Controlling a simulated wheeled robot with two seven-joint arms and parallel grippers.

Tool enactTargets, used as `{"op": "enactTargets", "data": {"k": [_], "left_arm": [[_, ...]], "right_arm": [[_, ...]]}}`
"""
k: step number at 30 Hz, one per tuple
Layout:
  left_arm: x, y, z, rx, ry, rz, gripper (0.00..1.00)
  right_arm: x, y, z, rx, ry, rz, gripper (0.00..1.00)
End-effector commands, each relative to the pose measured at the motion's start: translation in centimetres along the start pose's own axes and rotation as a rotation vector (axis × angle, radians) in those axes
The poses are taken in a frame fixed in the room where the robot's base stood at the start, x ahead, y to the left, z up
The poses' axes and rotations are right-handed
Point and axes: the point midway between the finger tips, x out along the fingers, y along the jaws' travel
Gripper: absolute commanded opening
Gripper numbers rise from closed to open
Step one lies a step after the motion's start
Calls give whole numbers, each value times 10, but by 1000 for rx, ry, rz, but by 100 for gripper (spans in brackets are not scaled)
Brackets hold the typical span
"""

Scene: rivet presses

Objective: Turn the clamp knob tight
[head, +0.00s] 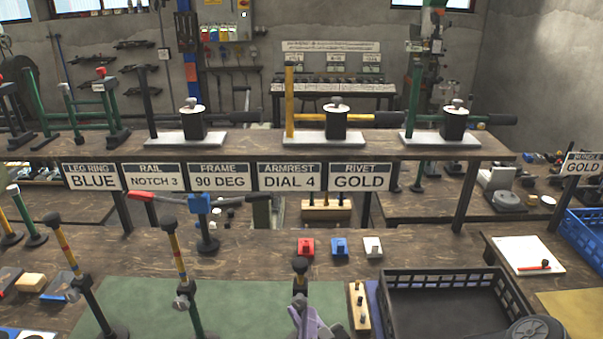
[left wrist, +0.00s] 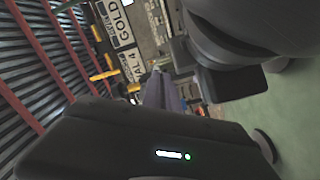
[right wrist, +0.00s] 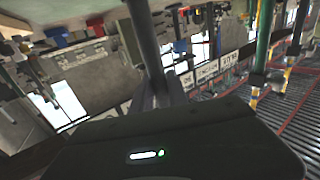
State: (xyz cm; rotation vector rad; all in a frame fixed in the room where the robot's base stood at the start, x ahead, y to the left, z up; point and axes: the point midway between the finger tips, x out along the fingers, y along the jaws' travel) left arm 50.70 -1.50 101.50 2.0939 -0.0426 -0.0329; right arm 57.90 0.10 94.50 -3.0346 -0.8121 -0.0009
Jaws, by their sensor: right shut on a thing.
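My right gripper (right wrist: 160,92) is shut on a dark post (right wrist: 145,40) in the right wrist view. Two banded posts at the left carry silver knobs (head: 182,301). Which knob is the clamp knob is unclear.
A black crate (head: 440,277) stands right of the green mat (head: 245,300), beside a wooden strip with pegs (head: 358,309). Red (head: 306,247), blue (head: 340,247) and white (head: 373,247) blocks lie behind. A raised shelf with signs (head: 220,177) crosses the back.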

Motion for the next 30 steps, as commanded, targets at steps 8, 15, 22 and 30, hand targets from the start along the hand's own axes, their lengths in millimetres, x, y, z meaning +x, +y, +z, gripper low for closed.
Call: {"op": "enactTargets", "data": {"k": [8,15,22,30], "left_arm": [[1,-3,-5,1,11,-4,0],[1,-4,-4,1,12,-5,0],[1,-6,3,1,10,-5,0],[0,-5,5,0,5,-2,0]], "right_arm": [[0,4,2,1,-3,8,0],[0,4,2,0,-3,10,0],[0,4,2,-1,-3,10,0],[0,3,2,-1,-3,7,0]]}}
